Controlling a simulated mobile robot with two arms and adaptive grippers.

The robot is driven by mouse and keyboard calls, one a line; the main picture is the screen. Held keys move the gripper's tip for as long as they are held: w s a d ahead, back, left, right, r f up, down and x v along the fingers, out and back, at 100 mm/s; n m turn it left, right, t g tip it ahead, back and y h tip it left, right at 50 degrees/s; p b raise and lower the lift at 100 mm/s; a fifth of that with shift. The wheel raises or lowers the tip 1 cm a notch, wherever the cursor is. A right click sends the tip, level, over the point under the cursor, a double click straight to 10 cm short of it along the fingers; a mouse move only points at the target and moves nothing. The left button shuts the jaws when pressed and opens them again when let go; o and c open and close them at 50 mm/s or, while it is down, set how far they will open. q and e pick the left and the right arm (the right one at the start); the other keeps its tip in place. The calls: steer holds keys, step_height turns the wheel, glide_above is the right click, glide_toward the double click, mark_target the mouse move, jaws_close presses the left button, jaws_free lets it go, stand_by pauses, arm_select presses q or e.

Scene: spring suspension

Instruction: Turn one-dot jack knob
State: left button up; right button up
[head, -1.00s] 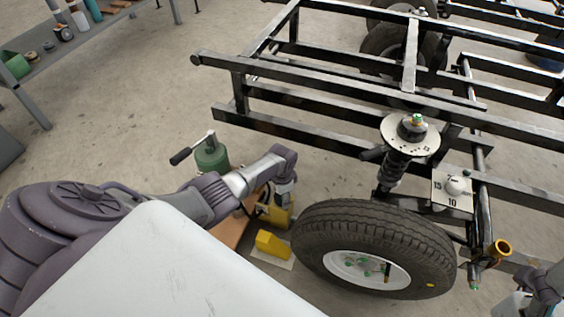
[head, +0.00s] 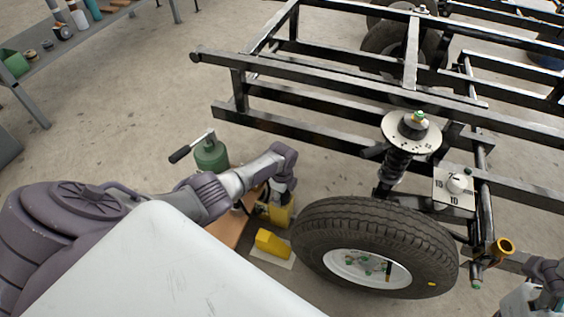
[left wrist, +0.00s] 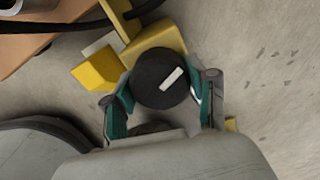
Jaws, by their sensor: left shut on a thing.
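In the left wrist view a round black knob (left wrist: 161,79) with a white bar mark sits between the green-padded fingers of my left gripper (left wrist: 163,97). The fingers are shut on its sides. The white bar slants up to the right. Below the knob is a yellow jack body (left wrist: 152,44). No dot can be made out. In the head view my left gripper (head: 281,190) points down over the yellow jack (head: 279,214), left of the wheel, and hides the knob.
A black tyre (head: 345,222) stands close right of the jack, under the black frame (head: 310,104). A yellow block (head: 271,243) lies in front of the jack. A green canister (head: 211,155) with a handle stands behind my left arm. Open floor lies behind it.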

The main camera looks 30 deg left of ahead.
arm_select(q)
steer(key=shift+m, duration=1.3)
steer(key=o, duration=1.2)
steer(key=shift+c, duration=0.2)
step_height(320, 180, up, 12)
